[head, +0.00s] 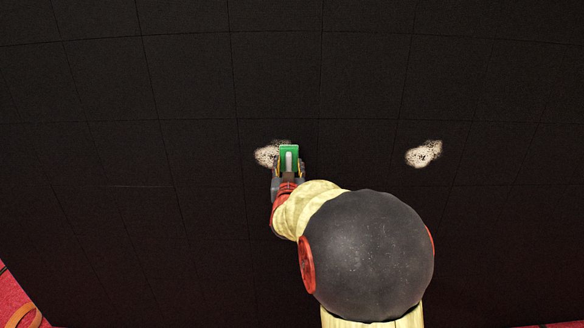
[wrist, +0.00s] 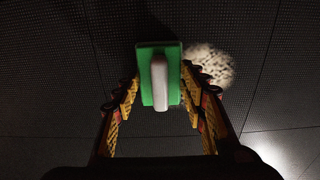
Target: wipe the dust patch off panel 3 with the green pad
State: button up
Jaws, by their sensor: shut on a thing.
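My gripper (wrist: 160,100) is shut on the green pad (wrist: 145,82) by its pale grey handle (wrist: 159,80). In the head view the pad (head: 289,149) is held up at the dark wall, over the right part of a pale dust patch (head: 266,156). In the wrist view a dust patch (wrist: 209,67) shows just right of the pad. A second dust patch (head: 424,153) is farther right on the wall. I cannot tell whether the pad touches the wall. No panel numbers can be read.
The black video wall (head: 180,75) is split by thin seams into panels and fills most of the head view. Red floor (head: 20,300) and an orange-brown curved object (head: 22,316) show at the bottom left. The wall around the patches is clear.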

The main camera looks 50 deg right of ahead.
jog(key=shift+w+a+p, duration=0.55)
jog(key=shift+w+a, duration=1.25)
jog(key=shift+w, duration=0.3)
jog(key=shift+w+a+p, duration=0.5)
jog(key=shift+w+a, duration=1.3)
jog(key=shift+w, duration=0.3)
jog(key=shift+s+r+p, duration=0.1)
jog(key=shift+r+p, duration=0.95)
jog(key=shift+r, duration=0.45)
jog(key=shift+s+d+f, duration=0.1)
jog(key=shift+s+d, duration=0.2)
jog(key=shift+s, duration=0.05)
jog(key=shift+s+d+b, duration=1.3)
jog(key=shift+s+d, duration=0.2)
jog(key=shift+s, duration=0.2)
jog(key=shift+s+d+b, duration=1.25)
jog(key=shift+s+d, duration=0.25)
jog(key=shift+s, duration=0.2)
jog(key=shift+s+d, duration=0.65)
jog(key=shift+s, duration=0.15)
jog(key=shift+w, duration=0.1)
jog(key=shift+w+a+p, duration=1)
jog(key=shift+w+a, duration=1)
jog(key=shift+w, duration=0.25)
jog(key=shift+w+a+p, duration=0.95)
jog(key=shift+w+a, duration=1)
jog(key=shift+w, duration=0.3)
jog(key=shift+s, duration=0.1)
